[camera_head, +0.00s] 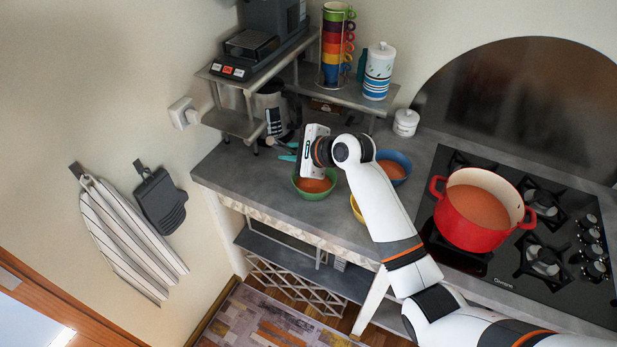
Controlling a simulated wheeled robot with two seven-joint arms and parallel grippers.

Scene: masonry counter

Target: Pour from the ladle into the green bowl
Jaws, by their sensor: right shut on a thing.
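The green bowl (301,192) stands near the counter's front left and has orange-red soup in it. My right gripper (297,153) is just above and behind this bowl, its white hand partly over the bowl's far rim. It is shut on the ladle. A thin grey and teal piece (285,146) shows left of the hand and may be part of the ladle. The ladle's cup is hidden or too small to make out, so its tilt cannot be told. My left gripper is not in view.
A blue bowl (406,160) with soup and a partly hidden yellow bowl (355,208) flank my right forearm. A red pot (474,231) of soup stands on the black hob (515,272). A shelf (345,96) with a mug stack (337,45) and canister (379,70) rises behind.

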